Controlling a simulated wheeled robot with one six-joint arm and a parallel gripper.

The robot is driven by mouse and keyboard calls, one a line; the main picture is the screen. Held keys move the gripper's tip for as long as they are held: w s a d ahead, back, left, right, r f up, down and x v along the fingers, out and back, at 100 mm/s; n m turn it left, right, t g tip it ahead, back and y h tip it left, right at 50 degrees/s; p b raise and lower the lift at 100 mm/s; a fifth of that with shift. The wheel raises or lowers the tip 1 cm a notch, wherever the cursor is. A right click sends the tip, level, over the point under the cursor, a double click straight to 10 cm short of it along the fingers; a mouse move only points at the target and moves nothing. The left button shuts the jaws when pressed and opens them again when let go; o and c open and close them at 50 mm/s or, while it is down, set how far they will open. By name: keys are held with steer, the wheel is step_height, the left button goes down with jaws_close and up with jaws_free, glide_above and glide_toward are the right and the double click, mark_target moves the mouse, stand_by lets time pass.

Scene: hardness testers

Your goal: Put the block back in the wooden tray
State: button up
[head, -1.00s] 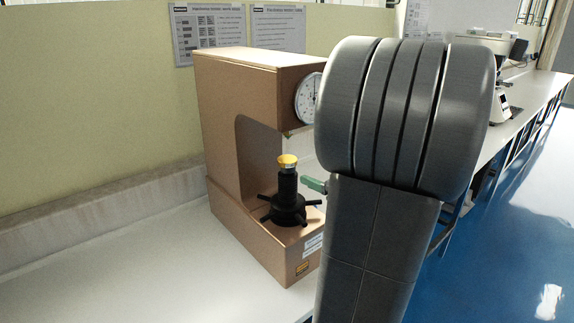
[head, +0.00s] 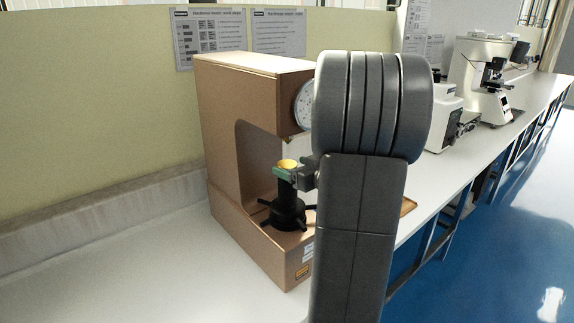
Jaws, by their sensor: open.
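The yellow, brass-like round block (head: 288,163) sits on top of the black spindle (head: 287,205) of the brown hardness tester (head: 225,130). My gripper (head: 294,170) is at the block, with a green fingertip on the near left side just below the block's top. Its jaws are open, and I cannot tell whether they touch the block. The far fingertip is largely hidden. A brown edge, probably the wooden tray (head: 408,206), shows on the bench to the right of my arm, which hides most of it.
The tester's overhanging head with its dial (head: 304,103) is above the block. Black handles stick out around the spindle's base. White instruments (head: 485,75) stand farther along the bench. The bench at the front left (head: 130,260) is clear.

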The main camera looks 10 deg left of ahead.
steer(key=shift+x, duration=0.85)
steer(key=shift+c, duration=0.3)
steer(key=c, duration=1.1)
steer(key=shift+c, duration=1.2)
steer(key=shift+r, duration=0.15)
